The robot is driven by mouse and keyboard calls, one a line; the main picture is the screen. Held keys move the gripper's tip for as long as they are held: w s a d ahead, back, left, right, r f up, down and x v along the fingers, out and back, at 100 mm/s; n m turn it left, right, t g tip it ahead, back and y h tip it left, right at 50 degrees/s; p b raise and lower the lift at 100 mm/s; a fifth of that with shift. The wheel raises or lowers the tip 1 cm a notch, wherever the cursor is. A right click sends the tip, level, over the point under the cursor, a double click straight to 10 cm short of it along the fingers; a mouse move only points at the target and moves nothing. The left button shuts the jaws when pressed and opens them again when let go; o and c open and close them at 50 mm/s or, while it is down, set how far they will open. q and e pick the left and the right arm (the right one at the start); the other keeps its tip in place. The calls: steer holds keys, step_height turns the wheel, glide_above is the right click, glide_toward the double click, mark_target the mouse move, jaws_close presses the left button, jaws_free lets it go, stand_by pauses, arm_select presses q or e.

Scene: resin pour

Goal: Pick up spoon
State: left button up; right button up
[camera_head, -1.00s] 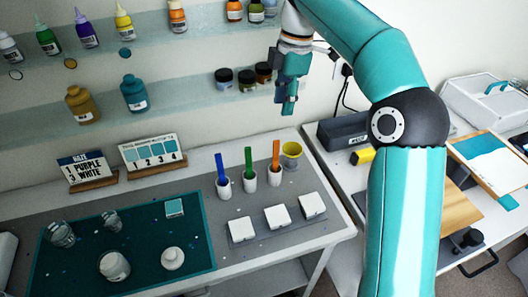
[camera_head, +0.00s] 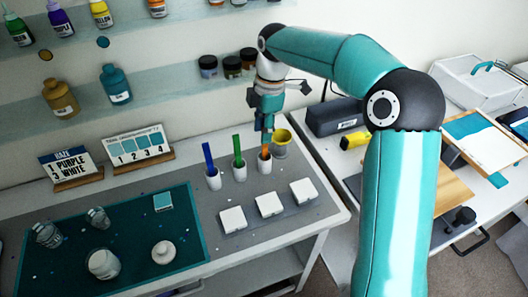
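Three upright handles, blue (camera_head: 208,157), green (camera_head: 238,150) and orange (camera_head: 265,153), stand in small white cups on the grey mat. They look like spoon handles; their lower ends are hidden in the cups. My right gripper (camera_head: 267,128) points down right above the orange handle, with its fingertips at the handle's top. Whether the fingers touch or grip it cannot be made out. My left gripper is out of view.
A yellow cup (camera_head: 281,144) stands close behind and right of the orange handle's cup. Three white square blocks (camera_head: 269,204) lie in front. A teal mat (camera_head: 130,262) with several glass and white vessels is at left. Two sign cards (camera_head: 134,147) stand behind.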

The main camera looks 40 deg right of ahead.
mark_target(263, 148)
steer(key=shift+s+a+f, duration=0.1)
steer(key=shift+s+f, duration=0.05)
steer(key=shift+f, duration=1.8)
jaws_close()
steer(key=shift+r, duration=0.1)
